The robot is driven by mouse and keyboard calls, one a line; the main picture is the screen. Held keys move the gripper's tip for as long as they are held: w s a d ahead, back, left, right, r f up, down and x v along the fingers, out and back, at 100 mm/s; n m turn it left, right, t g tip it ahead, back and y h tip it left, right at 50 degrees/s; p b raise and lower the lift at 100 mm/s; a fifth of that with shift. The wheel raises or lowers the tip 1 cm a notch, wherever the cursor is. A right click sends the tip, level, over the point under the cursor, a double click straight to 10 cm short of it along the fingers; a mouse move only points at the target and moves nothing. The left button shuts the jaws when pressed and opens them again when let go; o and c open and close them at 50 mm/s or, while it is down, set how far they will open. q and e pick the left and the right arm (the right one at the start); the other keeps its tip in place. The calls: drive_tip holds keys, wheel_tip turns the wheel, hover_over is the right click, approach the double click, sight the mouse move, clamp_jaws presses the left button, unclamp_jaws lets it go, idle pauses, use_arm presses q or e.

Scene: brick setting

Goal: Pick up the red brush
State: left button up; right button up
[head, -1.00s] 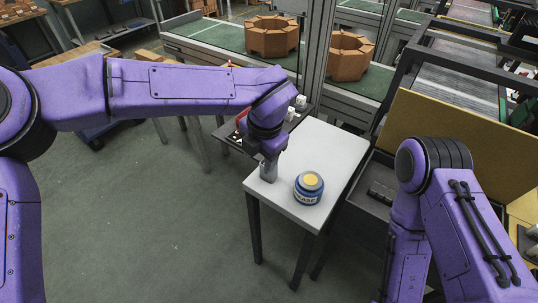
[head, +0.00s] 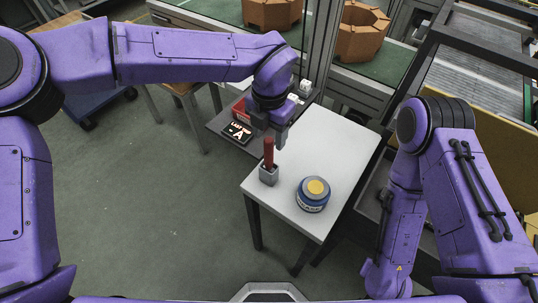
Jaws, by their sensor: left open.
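A red brush (head: 269,153) stands upright in a small grey holder (head: 268,175) near the left edge of the white table (head: 330,150). Only its red upper part shows; the lower end is hidden in the holder. My left gripper (head: 281,140) points down just behind and to the right of the brush's top, with its jaws open. I cannot tell whether it touches the brush. My right arm hangs at the right, and its gripper is not clearly in view.
Behind the table a dark shelf (head: 224,126) carries a red bin and a black "A" sign (head: 238,132). Conveyors with brown octagonal parts (head: 362,33) lie farther back. Grey floor is clear at left.

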sight(269, 140)
use_arm(q)
drive_tip(key=shift+f, duration=0.45)
drive_tip(key=f, duration=0.1)
drive_tip(key=f+p, duration=0.1)
drive_tip(key=f, duration=0.1)
drive_tip(key=f+p, duration=0.1)
drive_tip(key=shift+w+f, duration=0.25)
drive_tip(key=shift+w, duration=0.1)
drive_tip(key=shift+f, duration=0.25)
drive_tip(key=shift+s, duration=0.15)
clamp_jaws()
